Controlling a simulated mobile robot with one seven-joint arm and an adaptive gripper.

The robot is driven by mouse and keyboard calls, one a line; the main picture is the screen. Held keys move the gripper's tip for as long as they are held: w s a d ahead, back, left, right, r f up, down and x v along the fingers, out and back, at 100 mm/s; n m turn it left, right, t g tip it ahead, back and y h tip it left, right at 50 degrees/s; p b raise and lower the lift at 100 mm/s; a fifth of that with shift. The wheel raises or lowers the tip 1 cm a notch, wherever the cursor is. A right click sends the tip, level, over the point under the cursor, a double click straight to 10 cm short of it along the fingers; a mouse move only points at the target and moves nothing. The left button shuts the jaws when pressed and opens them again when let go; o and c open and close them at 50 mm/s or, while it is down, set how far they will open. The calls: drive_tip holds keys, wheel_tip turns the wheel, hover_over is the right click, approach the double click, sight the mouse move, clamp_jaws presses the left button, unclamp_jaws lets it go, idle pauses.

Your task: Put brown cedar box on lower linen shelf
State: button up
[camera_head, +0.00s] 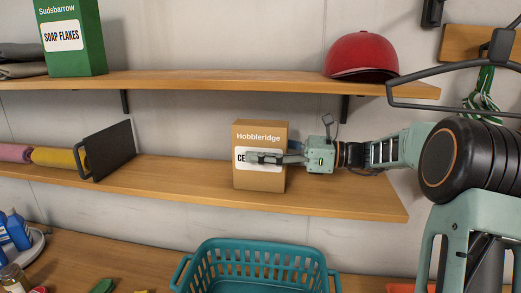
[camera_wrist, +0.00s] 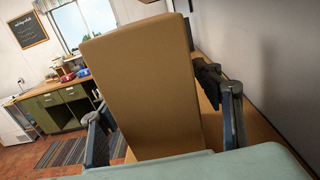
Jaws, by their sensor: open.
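The brown cedar box (camera_head: 260,178), labelled Hobbleridge, stands upright on the lower linen shelf (camera_head: 345,200), right of the shelf's middle. In the wrist view the box (camera_wrist: 142,90) stands between the fingers of my gripper (camera_wrist: 165,128). The fingers are open, with visible space beside the box on the right. The far finger is mostly hidden behind the box in the head view.
A dark bookend (camera_head: 107,150) and rolled towels (camera_head: 58,158) are on the lower shelf's left. The upper shelf (camera_head: 200,82) above holds a red cap (camera_head: 362,56) and a green soap box (camera_head: 70,38). A teal basket (camera_head: 255,265) stands below. The shelf between bookend and box is clear.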

drive_tip(key=shift+r, duration=0.1)
drive_tip(key=s+d+b, duration=0.1)
drive_tip(key=s+d, duration=0.1)
drive_tip(key=d, duration=0.9)
drive_tip(key=shift+s+d+b, duration=0.15)
drive_tip(key=shift+d+b, duration=0.2)
drive_tip(key=shift+d, duration=0.05)
